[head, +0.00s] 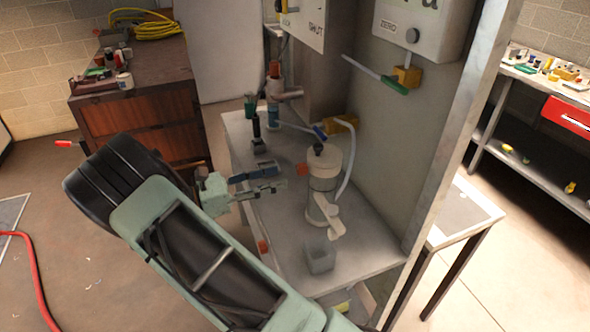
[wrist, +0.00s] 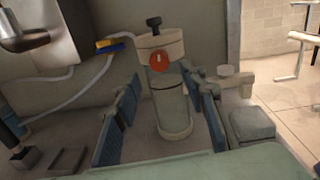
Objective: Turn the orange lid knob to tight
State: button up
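The orange lid knob (head: 302,169) is on the near side of a pale cylindrical canister (head: 323,184), close to its lid. In the wrist view the knob (wrist: 159,61) is a round orange-red disc with a small pale mark, on the upper part of the canister (wrist: 172,112). My gripper (head: 280,178) is open and empty, pointing at the canister with a gap before the knob. In the wrist view its two blue-padded fingers (wrist: 168,88) stand wide apart, left and right of the canister, with the knob between them and slightly above.
A black knob (head: 319,149) tops the canister, and a pale lever (head: 329,216) sticks out low on it. A small grey open box (head: 320,256) stands in front. A pale hose (head: 347,170) and yellow-and-blue valve (head: 340,124) are behind. Black and green items stand at the bench's far left.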

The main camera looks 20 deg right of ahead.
aim_at(298, 171)
jog(key=d, duration=0.6)
jog(key=shift+w+d+p, duration=0.1)
jog(key=shift+d+p, duration=0.2)
grip_shut()
